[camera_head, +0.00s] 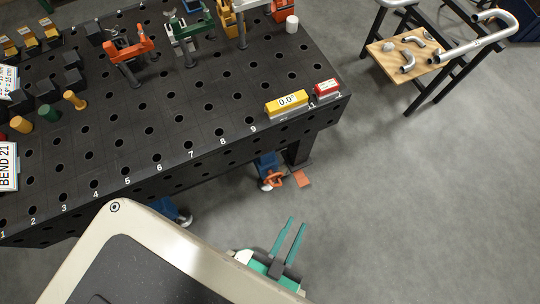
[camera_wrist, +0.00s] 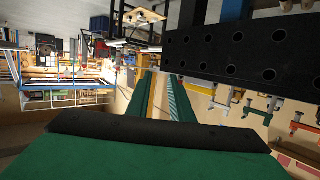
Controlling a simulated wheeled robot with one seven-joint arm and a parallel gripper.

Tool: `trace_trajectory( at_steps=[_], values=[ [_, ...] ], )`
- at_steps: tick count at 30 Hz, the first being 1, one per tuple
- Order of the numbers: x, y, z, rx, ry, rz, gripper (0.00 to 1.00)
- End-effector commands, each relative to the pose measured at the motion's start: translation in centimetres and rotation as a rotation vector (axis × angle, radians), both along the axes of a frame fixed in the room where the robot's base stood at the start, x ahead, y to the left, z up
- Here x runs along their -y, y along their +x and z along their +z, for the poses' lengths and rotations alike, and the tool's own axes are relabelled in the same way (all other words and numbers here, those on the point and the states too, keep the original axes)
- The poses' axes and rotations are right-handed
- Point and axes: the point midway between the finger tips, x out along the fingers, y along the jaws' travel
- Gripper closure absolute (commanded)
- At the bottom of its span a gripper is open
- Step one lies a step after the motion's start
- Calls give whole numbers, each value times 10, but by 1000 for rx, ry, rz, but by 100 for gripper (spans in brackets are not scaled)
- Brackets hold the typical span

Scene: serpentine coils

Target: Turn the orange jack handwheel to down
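The orange jack handwheel (camera_head: 272,181) sits low at the front of a blue jack (camera_head: 267,161), beneath the near edge of the black table toward its right corner. Part of the jack is hidden by the table. My gripper (camera_head: 297,221) has two green fingers, parallel with a gap between them, and nothing shows in the gap. In the head view it is below and slightly right of the handwheel, apart from it. The fingers also show in the wrist view (camera_wrist: 160,80). I cannot make out the handwheel in the wrist view.
The black perforated table (camera_head: 190,115) holds clamps, a yellow 0.0° block (camera_head: 286,103) and a red block (camera_head: 327,90). A second blue jack (camera_head: 178,212) is under its edge, left. An orange plate (camera_head: 303,179) lies near the leg.

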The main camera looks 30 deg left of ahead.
Motion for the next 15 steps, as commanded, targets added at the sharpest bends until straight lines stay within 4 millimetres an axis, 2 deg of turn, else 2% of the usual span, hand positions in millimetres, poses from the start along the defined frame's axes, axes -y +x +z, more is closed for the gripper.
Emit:
trace_trajectory(
  at_steps=[2, 5, 9, 15],
  values=[
    [3, 7, -24, -39, 20, -1, 80],
    [10, 19, -70, -124, 62, -12, 80],
    [22, 41, -143, -275, 139, -49, 80],
    [35, 77, -233, -490, 257, -123, 80]
  ],
)
